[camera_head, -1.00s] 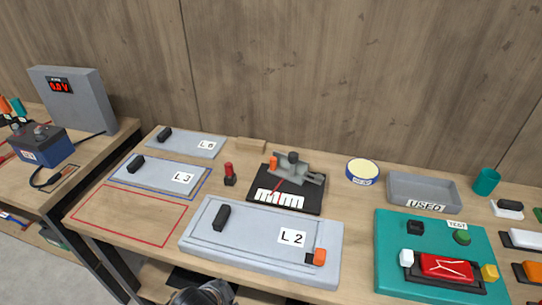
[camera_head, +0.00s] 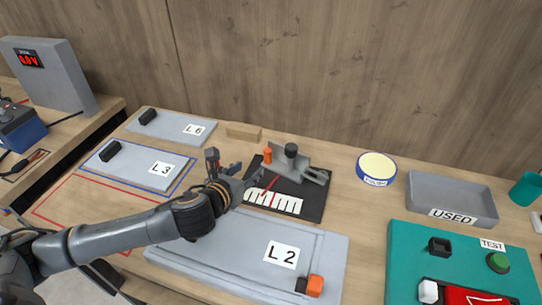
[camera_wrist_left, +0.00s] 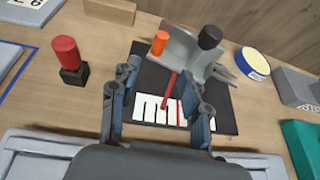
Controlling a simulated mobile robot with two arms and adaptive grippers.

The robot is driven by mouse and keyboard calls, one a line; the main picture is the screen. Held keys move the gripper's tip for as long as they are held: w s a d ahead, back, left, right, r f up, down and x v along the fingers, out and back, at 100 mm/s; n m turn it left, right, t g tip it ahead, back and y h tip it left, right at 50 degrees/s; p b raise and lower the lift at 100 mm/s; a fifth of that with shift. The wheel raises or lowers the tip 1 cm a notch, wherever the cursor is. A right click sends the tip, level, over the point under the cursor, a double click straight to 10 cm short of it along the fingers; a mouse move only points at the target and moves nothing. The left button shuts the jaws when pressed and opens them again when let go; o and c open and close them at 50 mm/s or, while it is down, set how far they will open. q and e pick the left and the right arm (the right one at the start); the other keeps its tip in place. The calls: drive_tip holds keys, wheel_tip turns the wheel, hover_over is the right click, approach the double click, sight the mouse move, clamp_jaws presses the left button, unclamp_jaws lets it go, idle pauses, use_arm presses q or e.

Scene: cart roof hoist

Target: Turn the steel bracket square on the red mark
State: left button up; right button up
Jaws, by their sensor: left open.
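The steel bracket (camera_head: 294,168) is a grey piece on a black board (camera_head: 318,197), with an orange knob (camera_head: 267,155) and a black knob (camera_head: 291,150). It lies at a slant across the board. A red pointer runs from it toward a white scale (camera_head: 274,202); in the left wrist view the thin red mark (camera_wrist_left: 179,114) shows on the scale, right of the pointer (camera_wrist_left: 169,90). My left gripper (camera_head: 240,170) is open at the board's left edge. In the left wrist view its fingers (camera_wrist_left: 163,80) straddle the pointer, with the bracket beyond them. My right gripper is out of view.
A red-topped black post (camera_wrist_left: 68,60) stands left of the gripper. Panel L2 (camera_head: 225,250) lies under my left arm, with panel L3 (camera_head: 137,172) behind. A polish tin (camera_head: 376,168) and USED tray (camera_head: 440,192) stand to the right.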

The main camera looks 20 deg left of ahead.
sight(266, 154)
use_arm(q)
drive_tip(key=shift+p+x, duration=0.3)
drive_tip(key=shift+x, duration=0.7)
drive_tip(key=x, duration=0.4)
drive_tip(key=shift+r, duration=0.15)
drive_tip(key=x, duration=0.5)
drive_tip(key=shift+w, duration=0.25)
drive_tip(key=shift+w+d+f, duration=0.1)
drive_tip(key=shift+w+f, duration=0.25)
drive_tip(key=shift+w, duration=0.1)
drive_tip(key=shift+c, duration=0.9)
clamp_jaws()
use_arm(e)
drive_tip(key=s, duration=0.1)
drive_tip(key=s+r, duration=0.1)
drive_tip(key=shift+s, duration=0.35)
